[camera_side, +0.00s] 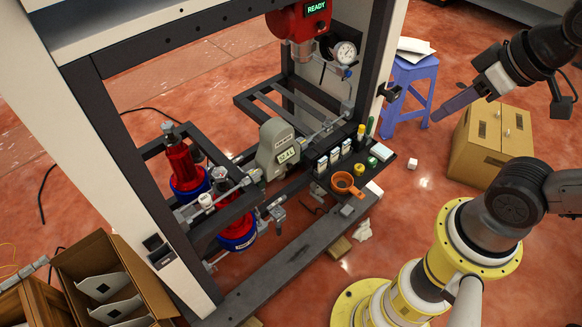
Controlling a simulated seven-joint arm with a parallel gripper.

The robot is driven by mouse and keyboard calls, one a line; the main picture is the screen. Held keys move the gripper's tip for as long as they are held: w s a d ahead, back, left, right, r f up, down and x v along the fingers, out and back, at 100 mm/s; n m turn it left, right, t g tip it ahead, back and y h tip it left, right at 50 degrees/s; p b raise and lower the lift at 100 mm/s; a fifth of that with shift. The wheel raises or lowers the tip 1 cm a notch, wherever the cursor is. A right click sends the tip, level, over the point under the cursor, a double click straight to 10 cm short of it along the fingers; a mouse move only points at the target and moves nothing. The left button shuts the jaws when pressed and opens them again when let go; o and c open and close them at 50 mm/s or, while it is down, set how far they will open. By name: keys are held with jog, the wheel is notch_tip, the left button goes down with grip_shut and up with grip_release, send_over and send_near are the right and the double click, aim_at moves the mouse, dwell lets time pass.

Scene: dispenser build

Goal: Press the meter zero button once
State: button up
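My gripper (437,117) is at the upper right, to the right of the frame and well apart from the meter. It points down and left, in front of the blue stool. Its fingers show as one tapered greyish-purple shape, so I cannot tell whether they are open or shut. No object shows in it.
A dark shelf with small bottles (334,155) and an orange cup (344,183) lies right of the meter. A frame post (375,60) stands between the meter and my gripper. Red-and-blue cylinders (184,165) stand left. A blue stool (409,72) and cardboard box (492,145) are right.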

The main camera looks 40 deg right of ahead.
grip_shut()
dwell(1.4)
